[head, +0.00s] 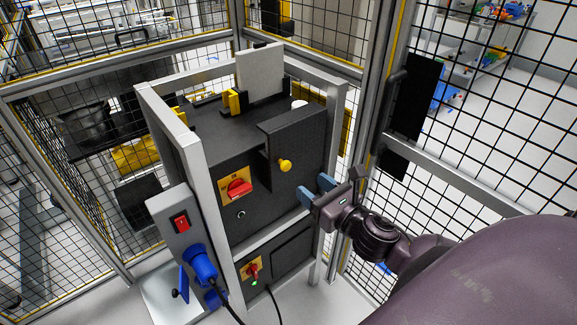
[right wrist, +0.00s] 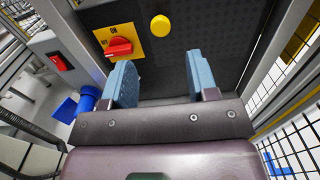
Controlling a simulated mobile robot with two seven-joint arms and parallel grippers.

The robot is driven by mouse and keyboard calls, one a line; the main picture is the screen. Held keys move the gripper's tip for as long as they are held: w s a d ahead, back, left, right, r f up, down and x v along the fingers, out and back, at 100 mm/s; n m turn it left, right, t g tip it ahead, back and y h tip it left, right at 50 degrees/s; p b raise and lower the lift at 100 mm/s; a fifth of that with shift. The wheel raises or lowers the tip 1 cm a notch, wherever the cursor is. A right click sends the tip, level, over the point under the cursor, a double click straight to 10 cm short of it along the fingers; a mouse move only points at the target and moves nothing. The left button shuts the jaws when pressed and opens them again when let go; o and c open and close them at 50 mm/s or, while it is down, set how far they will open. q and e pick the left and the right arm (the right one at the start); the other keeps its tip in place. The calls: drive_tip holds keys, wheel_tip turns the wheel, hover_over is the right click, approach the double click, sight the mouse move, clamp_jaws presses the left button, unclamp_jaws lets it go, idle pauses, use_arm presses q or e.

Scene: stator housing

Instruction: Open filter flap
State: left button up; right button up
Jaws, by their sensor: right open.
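A dark machine cabinet in a silver frame stands in the middle of the head view. A yellow knob (head: 285,165) sits on its dark front panel (head: 306,150), which I take for the filter flap; the panel looks closed. The knob (right wrist: 159,26) also shows at the top of the right wrist view. My right gripper (head: 318,190) is open and empty, with blue fingers, to the right of and below the knob. In the right wrist view the fingers (right wrist: 160,75) are apart, with the knob beyond them, not between them. My left gripper is not in view.
A red rotary switch (head: 238,188) on a yellow plate is left of the knob. A lower red switch (head: 251,270) sits beneath. A grey box with a red button (head: 181,222) and a blue plug (head: 203,263) are at the left. Mesh fencing (head: 480,130) surrounds the cabinet.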

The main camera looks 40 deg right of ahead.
sight(288, 167)
drive_tip(key=w, duration=0.9)
drive_tip(key=shift+w+a+p, duration=0.1)
drive_tip(key=shift+a+p, duration=0.25)
drive_tip(key=shift+p, duration=0.05)
drive_tip(key=shift+c, duration=0.4)
clamp_jaws()
